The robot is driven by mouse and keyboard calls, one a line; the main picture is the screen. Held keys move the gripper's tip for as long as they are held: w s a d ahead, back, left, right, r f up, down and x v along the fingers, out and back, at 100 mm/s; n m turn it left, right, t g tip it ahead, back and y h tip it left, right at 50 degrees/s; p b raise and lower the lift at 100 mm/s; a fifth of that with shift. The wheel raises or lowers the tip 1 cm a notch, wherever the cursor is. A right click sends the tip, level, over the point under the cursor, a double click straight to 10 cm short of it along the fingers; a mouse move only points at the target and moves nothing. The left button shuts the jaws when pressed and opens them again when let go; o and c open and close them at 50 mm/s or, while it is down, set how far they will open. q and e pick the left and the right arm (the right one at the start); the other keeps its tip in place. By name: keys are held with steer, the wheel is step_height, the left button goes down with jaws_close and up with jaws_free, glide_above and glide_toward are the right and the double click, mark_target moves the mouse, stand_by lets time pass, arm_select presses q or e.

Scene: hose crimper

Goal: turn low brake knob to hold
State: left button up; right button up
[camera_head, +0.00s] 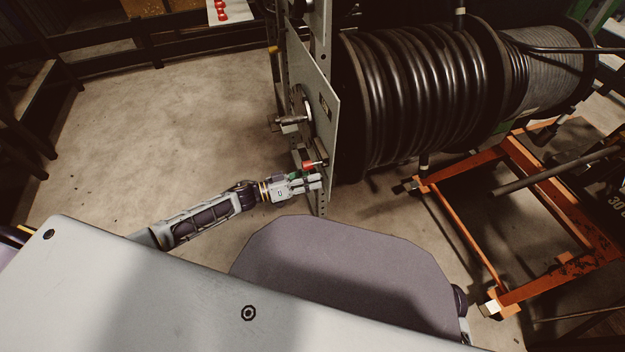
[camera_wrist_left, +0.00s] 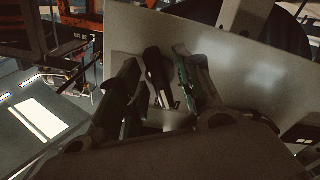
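The low brake knob (camera_head: 309,165), with a red part, sticks out from the lower part of an upright grey metal panel (camera_head: 322,105). In the left wrist view a dark, narrow knob or lever (camera_wrist_left: 156,66) stands in front of the pale panel (camera_wrist_left: 240,70). My left gripper (camera_head: 312,182) is at the panel's lower edge, just below the red part. In the wrist view its fingers (camera_wrist_left: 158,88) are apart, with the dark piece between them; I cannot tell whether either finger touches it. The knob's setting marks cannot be read. My right gripper is out of view.
A larger handle (camera_head: 290,120) sticks out higher on the panel. A reel of black hose (camera_head: 420,95) stands right behind the panel. An orange frame (camera_head: 560,210) stands on the floor at right. The floor (camera_head: 170,110) left of the panel is clear.

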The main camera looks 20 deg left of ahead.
arm_select(q)
steer(key=shift+w+d, duration=0.2)
steer(key=shift+d, duration=0.1)
steer(key=c, duration=0.7)
